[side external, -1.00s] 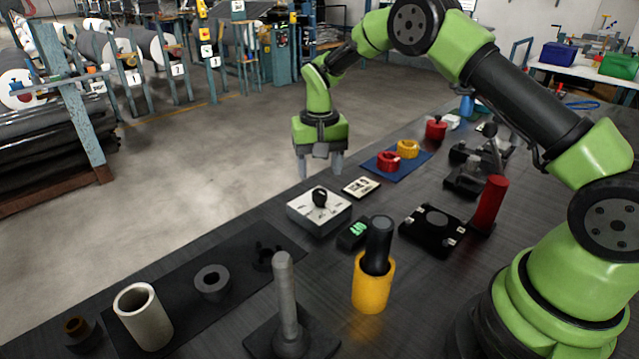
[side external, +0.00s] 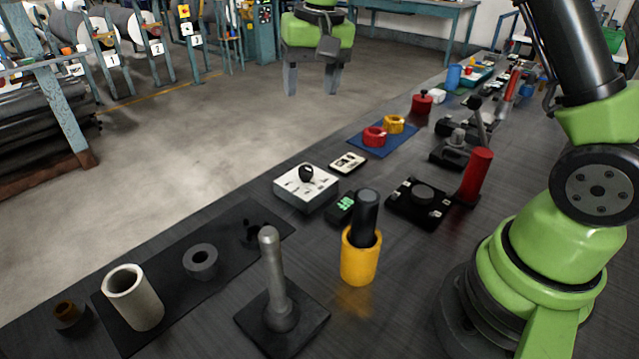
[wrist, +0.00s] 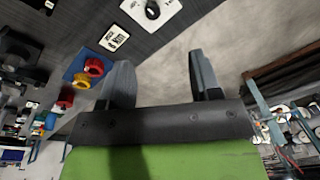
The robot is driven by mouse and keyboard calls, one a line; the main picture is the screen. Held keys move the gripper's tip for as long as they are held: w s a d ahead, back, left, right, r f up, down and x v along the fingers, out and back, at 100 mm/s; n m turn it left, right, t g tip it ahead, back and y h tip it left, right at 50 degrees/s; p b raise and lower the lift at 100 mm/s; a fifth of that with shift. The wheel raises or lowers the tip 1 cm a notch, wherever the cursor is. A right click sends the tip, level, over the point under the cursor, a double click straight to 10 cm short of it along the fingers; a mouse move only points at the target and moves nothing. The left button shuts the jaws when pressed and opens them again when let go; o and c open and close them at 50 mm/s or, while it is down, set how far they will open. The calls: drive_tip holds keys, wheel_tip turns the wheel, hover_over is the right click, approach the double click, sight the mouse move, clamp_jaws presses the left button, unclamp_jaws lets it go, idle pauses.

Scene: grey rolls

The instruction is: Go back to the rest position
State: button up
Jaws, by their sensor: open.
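My gripper (side external: 313,78) is high in the side external view, with its two fingers pointing down, apart and empty. In that picture it lies above the bench's far side against the grey floor. In the wrist view my gripper (wrist: 160,82) also shows open, with nothing between the fingers. The bench (side external: 400,290) lies below. The white box with a black knob (side external: 306,186) is on the bench, clear of the fingers.
A yellow cup (side external: 360,262) holds a dark cylinder. A grey post (side external: 272,270) stands upright on a dark base. A red cylinder (side external: 476,174), a white tube (side external: 133,298) and a blue mat (side external: 370,149) with red and yellow rings are on the bench.

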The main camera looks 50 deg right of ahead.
drive_tip(key=s+a+r+n+t, duration=0.1)
drive_tip(key=s+a+r+t, duration=0.2)
drive_tip(key=s+r, duration=0.7)
drive_tip(key=s+a+f+t, duration=0.1)
drive_tip(key=s, duration=0.5)
drive_tip(key=s+f+n+t+y, duration=0.1)
drive_tip(key=s, duration=0.6)
drive_tip(key=shift+a+t+y, duration=0.3)
drive_tip(key=shift+a, duration=0.1)
drive_tip(key=shift+f, duration=0.1)
